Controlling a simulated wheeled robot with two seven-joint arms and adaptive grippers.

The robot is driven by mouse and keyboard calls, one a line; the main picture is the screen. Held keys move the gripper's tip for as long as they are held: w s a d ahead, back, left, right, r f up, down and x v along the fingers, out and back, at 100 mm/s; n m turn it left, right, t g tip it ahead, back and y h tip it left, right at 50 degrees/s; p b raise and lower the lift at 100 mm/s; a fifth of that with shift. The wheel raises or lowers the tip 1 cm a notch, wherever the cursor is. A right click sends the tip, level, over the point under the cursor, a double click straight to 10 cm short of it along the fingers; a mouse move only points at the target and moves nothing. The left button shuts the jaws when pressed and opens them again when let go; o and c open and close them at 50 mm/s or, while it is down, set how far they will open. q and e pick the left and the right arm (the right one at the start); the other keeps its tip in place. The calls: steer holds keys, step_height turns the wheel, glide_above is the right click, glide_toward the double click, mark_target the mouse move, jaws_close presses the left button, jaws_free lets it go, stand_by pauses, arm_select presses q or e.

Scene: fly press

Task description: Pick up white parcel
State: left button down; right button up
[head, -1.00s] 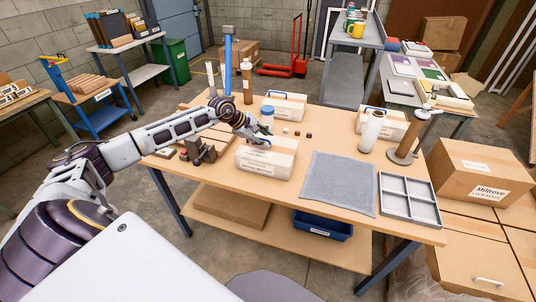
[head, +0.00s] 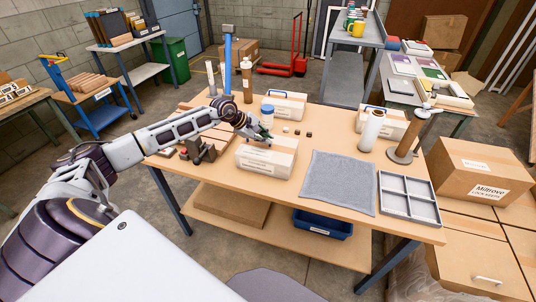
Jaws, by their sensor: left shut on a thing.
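The white parcel (head: 265,162) is a pale, cream-white box with a small printed label on its front. It sits on the wooden workbench, left of the grey mat. My left gripper (head: 261,139) is at the top of this parcel, shut on it. The fingers and the gripped part are small and partly hidden by the hand. I see no clear gap between the parcel and the bench. Two similar pale boxes with blue handles stand farther back, one behind the parcel (head: 284,105) and one at the right (head: 389,121). My right gripper is not in view.
A blue-lidded jar (head: 267,116) stands just behind the parcel. A dark metal device (head: 199,149) stands to its left. The grey mat (head: 338,182), a compartment tray (head: 408,197), a white roll (head: 371,131) and a brown post (head: 410,140) occupy the right side.

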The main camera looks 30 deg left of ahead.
mark_target(265, 146)
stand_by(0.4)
arm_select(q)
steer(key=shift+w+r, duration=0.1)
steer(key=shift+r, duration=0.05)
steer(key=shift+r, duration=0.8)
step_height(265, 146, up, 8)
steer(key=b, duration=0.1)
steer(key=shift+r+b, duration=0.2)
steer(key=shift+b, duration=0.2)
